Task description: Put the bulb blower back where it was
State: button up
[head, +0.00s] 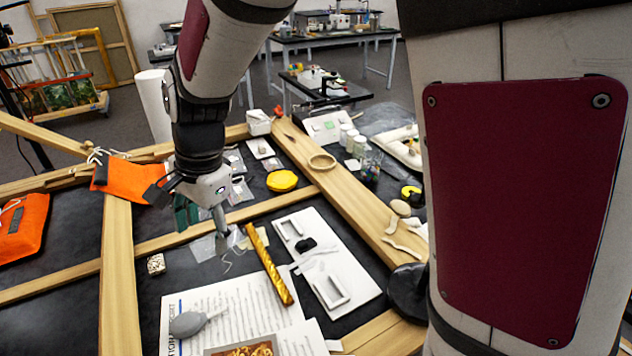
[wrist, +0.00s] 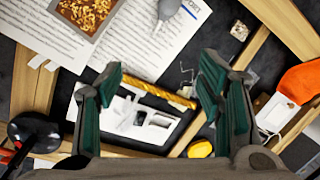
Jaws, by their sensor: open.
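The bulb blower (head: 187,323) is a grey rounded bulb with a thin pale nozzle. It lies on the printed sheet (head: 235,308) at the lower left of the head view, and its bulb shows at the top edge of the wrist view (wrist: 168,8). A white tray (head: 348,267) with shaped recesses lies to the right of it, with a small black item on it. My gripper (head: 190,217) is open and empty, above the table and beyond the blower. In the wrist view its green-padded fingers (wrist: 162,75) are spread, with nothing held between them.
A gilt twisted moulding (head: 268,262) lies between the sheet and the tray. A photo of ornament (wrist: 88,12) lies on the papers. Wooden frame bars (head: 118,270) cross the dark table. A yellow disc (head: 282,181), a small speckled block (head: 156,264) and orange bags (head: 22,228) lie around.

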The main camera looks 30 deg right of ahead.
jog(key=s+d+r+n+t+h, duration=0.1)
jog(key=s+d+r+n+t, duration=0.1)
jog(key=s+d+r+n, duration=0.3)
jog(key=s+d+r+n+t+h, duration=0.1)
jog(key=s+d+r+n, duration=0.5)
jog(key=s+d, duration=0.6)
jog(key=shift+d+r+n+t, duration=0.25)
jog(key=shift+r+n+t, duration=0.05)
jog(key=shift+r+t, duration=0.55)
jog(key=shift+a, duration=0.1)
